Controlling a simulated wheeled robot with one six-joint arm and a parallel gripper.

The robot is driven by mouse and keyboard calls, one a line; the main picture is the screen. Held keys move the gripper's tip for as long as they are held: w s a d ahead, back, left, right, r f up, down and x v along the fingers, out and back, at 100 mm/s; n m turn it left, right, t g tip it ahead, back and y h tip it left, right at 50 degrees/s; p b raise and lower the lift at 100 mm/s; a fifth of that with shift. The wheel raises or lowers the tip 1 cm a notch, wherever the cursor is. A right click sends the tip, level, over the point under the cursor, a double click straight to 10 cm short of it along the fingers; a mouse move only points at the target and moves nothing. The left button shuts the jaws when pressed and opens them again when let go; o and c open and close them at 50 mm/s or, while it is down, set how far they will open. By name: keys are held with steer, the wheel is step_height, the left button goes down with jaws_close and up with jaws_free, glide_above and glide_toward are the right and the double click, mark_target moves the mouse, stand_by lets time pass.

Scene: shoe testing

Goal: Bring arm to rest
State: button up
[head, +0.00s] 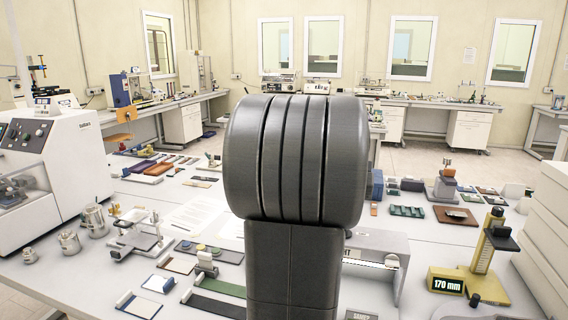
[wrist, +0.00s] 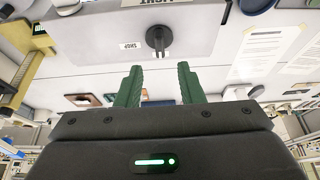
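My gripper (wrist: 159,68) shows in the wrist view, with two green ribbed fingers standing apart and nothing between them. Beyond the fingertips is a pale grey panel (wrist: 100,38) with a round black knob (wrist: 158,38) and a small label reading "SHOP". In the head view my dark grey arm rises in the middle and hides the centre of the bench. The gripper itself does not show there.
The white bench (head: 120,262) carries a white machine (head: 52,170) at left, metal cups (head: 94,220), and a yellow gauge reading "170 mm" (head: 487,255) at right. Small trays and samples lie around. White drawers (head: 545,235) stand at the right edge.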

steer(key=x, duration=0.8)
steer(key=shift+p, duration=0.4)
steer(key=shift+s+a+r+m+h, duration=0.15)
steer(key=shift+m+h, duration=0.15)
steer(key=shift+m, duration=0.6)
steer(key=m+g+h, duration=0.1)
steer(key=m, duration=0.3)
steer(key=shift+b, duration=0.4)
steer(key=m, duration=0.1)
steer(key=m+g+h+p, duration=0.1)
steer(key=m, duration=0.1)
steer(key=shift+w+a, duration=0.1)
steer(key=shift+w, duration=0.1)
steer(key=m+g+p, duration=0.1)
steer(key=m+p, duration=0.1)
steer(key=m, duration=0.1)
steer(key=shift+r, duration=0.15)
steer(key=v, duration=0.2)
steer(key=b+v, duration=0.1)
steer(key=v, duration=0.2)
steer(key=shift+w+a, duration=0.1)
steer(key=shift+a, duration=0.1)
steer(key=shift+r+h, duration=0.1)
steer(key=shift+h, duration=0.2)
